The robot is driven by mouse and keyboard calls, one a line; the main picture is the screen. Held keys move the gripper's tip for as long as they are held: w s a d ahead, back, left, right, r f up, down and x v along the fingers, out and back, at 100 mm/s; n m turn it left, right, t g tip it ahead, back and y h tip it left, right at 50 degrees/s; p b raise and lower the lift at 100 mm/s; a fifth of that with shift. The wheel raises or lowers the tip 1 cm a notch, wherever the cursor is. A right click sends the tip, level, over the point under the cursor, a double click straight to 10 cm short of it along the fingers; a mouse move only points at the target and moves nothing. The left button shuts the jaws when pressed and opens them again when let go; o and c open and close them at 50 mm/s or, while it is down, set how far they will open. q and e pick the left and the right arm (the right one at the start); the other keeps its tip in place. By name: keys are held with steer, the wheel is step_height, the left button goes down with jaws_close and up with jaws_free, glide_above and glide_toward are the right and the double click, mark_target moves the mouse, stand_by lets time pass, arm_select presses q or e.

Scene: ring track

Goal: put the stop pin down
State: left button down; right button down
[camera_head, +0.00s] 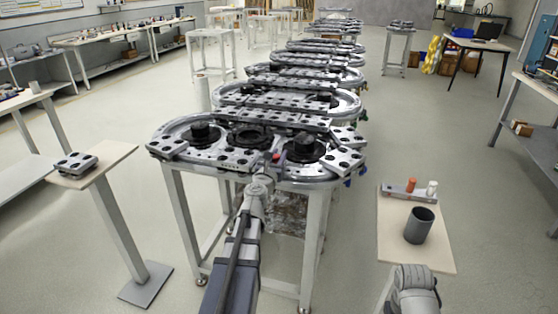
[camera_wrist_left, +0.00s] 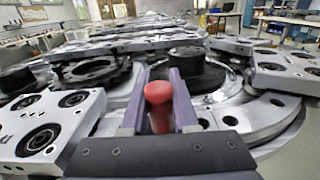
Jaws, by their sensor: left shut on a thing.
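The stop pin is a red-topped peg (camera_wrist_left: 158,93) standing upright between the two fingers of my left gripper (camera_wrist_left: 172,112). In the head view its red top (camera_head: 279,156) shows at the near edge of the ring track (camera_head: 240,170). My left gripper (camera_head: 268,166) is shut on it, over the front of the track. The lower end of the pin is hidden, so I cannot tell if it touches the track. Part of my right arm shows at the lower right of the head view; its fingers are not visible.
A small table (camera_head: 395,246) at the right bears a holder (camera_head: 398,191) with an orange-red peg (camera_head: 412,184) and a white peg (camera_head: 432,188), plus a grey cup (camera_head: 419,226). A stand (camera_head: 105,162) at the left bears a carriage block (camera_head: 76,163). Dark round parts sit on the track.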

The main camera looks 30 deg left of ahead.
arm_select(q)
steer(key=shift+f, duration=0.15)
steer(key=c, duration=0.7)
jaws_free()
arm_select(e)
steer(key=shift+f, duration=0.1)
arm_select(q)
steer(key=shift+r, duration=0.2)
